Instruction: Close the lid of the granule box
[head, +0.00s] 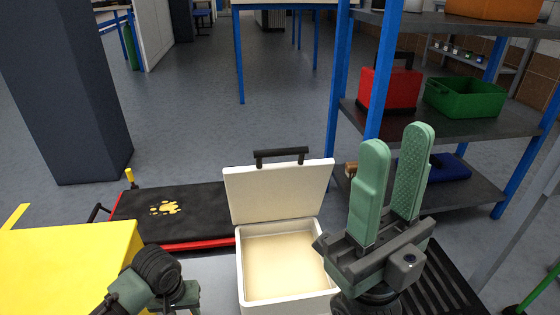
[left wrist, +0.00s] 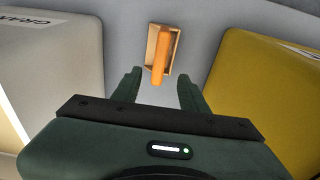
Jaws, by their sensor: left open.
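The granule box (head: 241,278) is white and stands at the bottom middle of the head view, with pale granules (head: 284,262) inside. Its lid (head: 278,192) is open, standing up at the back, with a black handle (head: 281,154) on its top edge. My right gripper (head: 397,140) is at the right of the box, fingers upward and apart, empty. My left gripper (left wrist: 160,75) is low at the left of the box; its fingers are apart in the left wrist view. The box side with partial lettering (left wrist: 50,60) is at the left there.
A yellow box (head: 70,265) stands at the left; it also shows in the left wrist view (left wrist: 265,95). An orange object (left wrist: 162,55) in a small wooden holder lies ahead of the left fingers. A black-topped cart (head: 190,212) is behind. A blue-framed shelf (head: 450,125) stands at the right.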

